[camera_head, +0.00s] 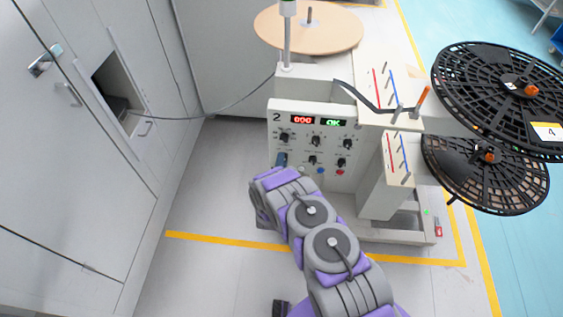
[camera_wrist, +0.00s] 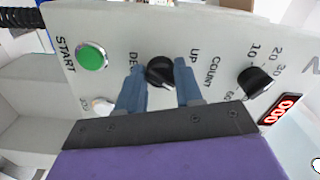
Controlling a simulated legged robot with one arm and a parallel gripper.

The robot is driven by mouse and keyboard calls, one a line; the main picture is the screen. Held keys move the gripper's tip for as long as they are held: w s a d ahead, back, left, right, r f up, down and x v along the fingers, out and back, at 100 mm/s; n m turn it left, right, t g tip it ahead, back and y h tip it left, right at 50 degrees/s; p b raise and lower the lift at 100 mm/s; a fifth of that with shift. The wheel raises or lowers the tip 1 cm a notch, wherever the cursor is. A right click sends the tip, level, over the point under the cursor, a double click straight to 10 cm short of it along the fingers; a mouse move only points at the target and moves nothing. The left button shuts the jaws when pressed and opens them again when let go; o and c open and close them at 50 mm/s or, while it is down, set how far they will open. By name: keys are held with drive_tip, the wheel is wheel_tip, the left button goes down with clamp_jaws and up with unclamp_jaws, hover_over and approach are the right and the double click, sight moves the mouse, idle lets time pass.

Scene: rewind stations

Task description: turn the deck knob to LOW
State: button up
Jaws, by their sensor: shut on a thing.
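The deck knob (camera_wrist: 160,73) is a black round knob on a light grey panel, in the middle of the wrist view. The partly covered letters "DE" stand left of it and "UP" is printed to its upper right. A pale mark shows at its lower right edge. LOW is not readable. My gripper (camera_wrist: 159,82) has its two blue fingers on either side of the knob and is shut on it. In the head view my gripper (camera_head: 281,160) is at the panel's lower left, and my arm hides part of the panel.
A green START button (camera_wrist: 92,56) is left of the knob; a black COUNT knob (camera_wrist: 255,82) is right. Station 2's panel (camera_head: 330,118) shows red 000 and green OK displays.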

drive_tip(key=o, duration=1)
drive_tip(key=shift+d+f, duration=0.1)
drive_tip(key=shift+o, duration=0.2)
drive_tip(key=s+p, duration=0.3)
drive_tip(key=s, duration=1.4)
drive_tip(key=shift+s+a, duration=0.15)
drive_tip(key=shift+a, duration=0.2)
